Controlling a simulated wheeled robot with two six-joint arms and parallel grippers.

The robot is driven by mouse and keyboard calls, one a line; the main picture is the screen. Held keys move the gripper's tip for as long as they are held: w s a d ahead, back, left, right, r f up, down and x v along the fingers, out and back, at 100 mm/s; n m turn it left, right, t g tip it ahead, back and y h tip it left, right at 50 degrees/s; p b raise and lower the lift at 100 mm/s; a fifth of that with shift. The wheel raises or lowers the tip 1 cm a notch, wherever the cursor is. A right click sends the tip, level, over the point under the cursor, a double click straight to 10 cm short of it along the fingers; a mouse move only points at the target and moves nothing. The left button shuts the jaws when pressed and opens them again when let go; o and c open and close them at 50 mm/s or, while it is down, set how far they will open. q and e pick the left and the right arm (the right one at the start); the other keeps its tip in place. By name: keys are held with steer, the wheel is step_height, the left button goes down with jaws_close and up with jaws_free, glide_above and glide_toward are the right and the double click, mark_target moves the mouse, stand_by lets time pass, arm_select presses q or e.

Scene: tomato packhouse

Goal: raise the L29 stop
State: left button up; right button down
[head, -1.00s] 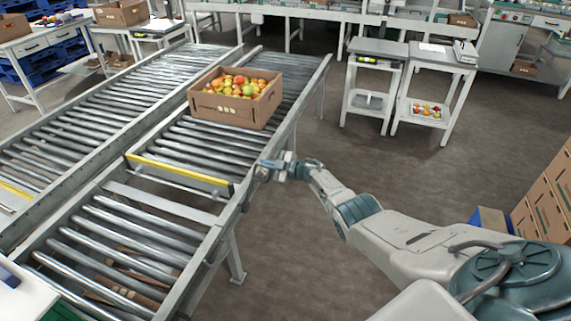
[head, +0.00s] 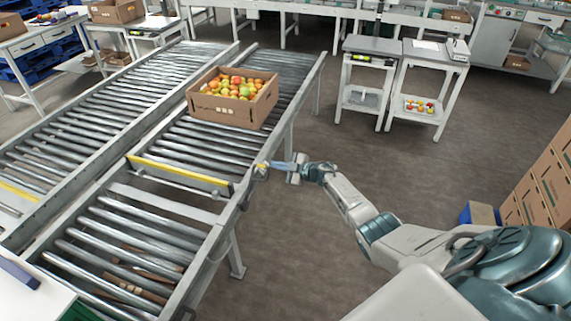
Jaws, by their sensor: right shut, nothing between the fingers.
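A stop bar with a yellow top edge (head: 178,170) lies across the near roller conveyor, just in front of a cardboard crate of tomatoes (head: 234,98). The bar looks raised at the gap in the rollers. A label L29 cannot be read. A small yellow-tipped fitting (head: 261,168) sits on the conveyor's right side rail, near the bar's right end. My right gripper (head: 271,166) is shut and empty, with its fingertips pointing left at this fitting. Whether they touch it cannot be told. My left gripper is not in view.
A second yellow-edged bar (head: 14,190) lies on the left conveyor. Two small stands (head: 369,47) are at the back right, and stacked cardboard boxes (head: 545,185) are at the right edge. The floor (head: 330,140) right of the conveyor is clear.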

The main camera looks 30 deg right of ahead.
steer(key=shift+v, duration=1.5)
steer(key=shift+f, duration=0.1)
steer(key=s+a+f+m+g+h, duration=0.15)
steer(key=s+f+m+h, duration=0.3)
steer(key=s+f, duration=0.85)
steer(key=s+a+f+m+g+h, duration=0.15)
steer(key=s+f+m+h, duration=0.3)
steer(key=s+f, duration=0.8)
steer(key=s+a+f+m+g, duration=0.1)
steer(key=s+a+f+g, duration=0.2)
steer(key=s, duration=0.8)
steer(key=s+a+f+m+g, duration=0.1)
steer(key=s+a+f+g, duration=0.2)
steer(key=s+f, duration=0.5)
steer(key=s+a+f+m+g, duration=0.2)
steer(key=s+a+f, duration=0.3)
steer(key=s, duration=1)
steer(key=shift+s+f+g+y, duration=0.3)
steer(key=shift+f+g, duration=0.1)
steer(key=shift+g, duration=0.3)
